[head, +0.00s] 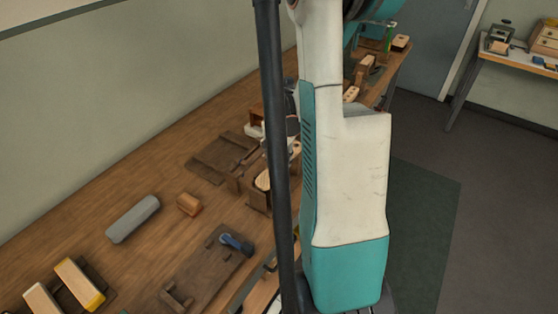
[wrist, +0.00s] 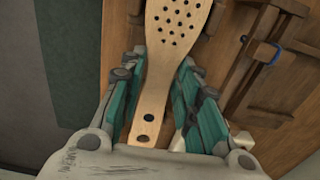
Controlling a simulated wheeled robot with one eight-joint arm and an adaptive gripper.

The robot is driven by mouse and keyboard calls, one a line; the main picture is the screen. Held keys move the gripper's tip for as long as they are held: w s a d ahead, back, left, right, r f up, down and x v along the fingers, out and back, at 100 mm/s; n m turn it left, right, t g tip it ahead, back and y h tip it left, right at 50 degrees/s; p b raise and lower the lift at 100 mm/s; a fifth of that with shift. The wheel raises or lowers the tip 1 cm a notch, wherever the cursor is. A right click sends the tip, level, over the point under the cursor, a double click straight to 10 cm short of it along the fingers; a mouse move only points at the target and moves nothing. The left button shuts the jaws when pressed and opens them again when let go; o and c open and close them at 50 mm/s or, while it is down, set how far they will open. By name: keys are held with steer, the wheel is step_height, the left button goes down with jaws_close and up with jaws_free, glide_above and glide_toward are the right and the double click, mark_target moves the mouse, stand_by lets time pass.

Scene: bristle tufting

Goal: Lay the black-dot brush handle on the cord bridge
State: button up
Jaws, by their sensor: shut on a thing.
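In the wrist view a pale wooden brush handle (wrist: 174,32) with a perforated head runs lengthwise between the teal fingers of my gripper (wrist: 157,75). My gripper is shut on its neck. Near its tail end are a dark, bluish-black dot (wrist: 148,118) and a brown hole below it. A brown wooden fixture with a blue part (wrist: 262,52) lies to the right of the handle; I cannot tell whether it is the cord bridge.
In the head view a long wooden bench (head: 160,185) carries a grey rounded bar (head: 132,219), a small wooden block (head: 189,203), dark wooden fixtures (head: 223,158) and yellow-edged blocks (head: 80,284). Floor is open right of the bench. Another table (head: 515,58) stands far right.

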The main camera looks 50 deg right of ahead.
steer(key=shift+f, duration=0.25)
steer(key=o, duration=1.1)
steer(key=shift+o, duration=0.5)
steer(key=o, duration=0.3)
steer(key=shift+o, duration=0.2)
steer(key=shift+r, duration=0.1)
steer(key=shift+r+p, duration=2.65)
steer(key=shift+r, duration=1.3)
